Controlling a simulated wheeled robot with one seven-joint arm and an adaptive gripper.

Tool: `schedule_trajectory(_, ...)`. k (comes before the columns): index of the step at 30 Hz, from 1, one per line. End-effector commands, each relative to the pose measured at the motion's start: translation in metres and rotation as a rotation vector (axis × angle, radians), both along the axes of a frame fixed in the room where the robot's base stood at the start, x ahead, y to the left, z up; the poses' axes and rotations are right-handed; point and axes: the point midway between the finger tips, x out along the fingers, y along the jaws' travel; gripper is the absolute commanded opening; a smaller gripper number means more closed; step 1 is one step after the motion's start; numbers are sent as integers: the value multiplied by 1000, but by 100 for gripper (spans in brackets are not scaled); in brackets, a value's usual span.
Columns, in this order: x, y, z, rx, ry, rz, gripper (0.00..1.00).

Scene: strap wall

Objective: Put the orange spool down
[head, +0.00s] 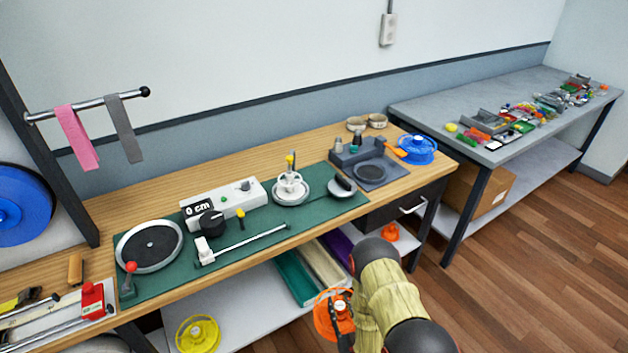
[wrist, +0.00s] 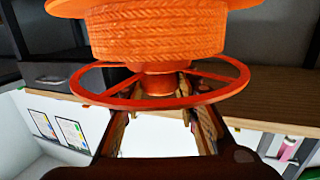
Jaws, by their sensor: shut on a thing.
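The orange spool (head: 330,316) is in my gripper, low in front of the bench's lower shelf in the head view. In the wrist view the orange spool (wrist: 157,35) fills the top, with its wound orange band and spoked flange close to the camera. My gripper (wrist: 160,95) is shut on the spool's hub, below the flange. The fingertips are partly hidden by the flange. My arm hides the floor and part of the shelf right of the spool in the head view.
The wooden bench (head: 100,212) carries a green mat (head: 185,262) crowded with devices. A blue spool (head: 416,147) lies at its right end. A yellow spool (head: 198,335) lies on the lower shelf (head: 255,310). A pink strap (head: 76,138) and grey strap (head: 125,130) hang from a bar.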

Motion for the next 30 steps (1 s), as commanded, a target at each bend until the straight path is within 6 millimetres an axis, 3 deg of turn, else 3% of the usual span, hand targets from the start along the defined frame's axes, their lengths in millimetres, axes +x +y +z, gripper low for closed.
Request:
schedule_trajectory(3, 5, -21, 37, 1, -8, -56, 0)
schedule_trajectory(18, 14, -85, 161, 2, -9, -208, 0)
schedule_trajectory(24, 22, -96, 190, 1, -6, -228, 0)
schedule_trajectory(30, 30, -103, 205, 3, -24, -240, 0)
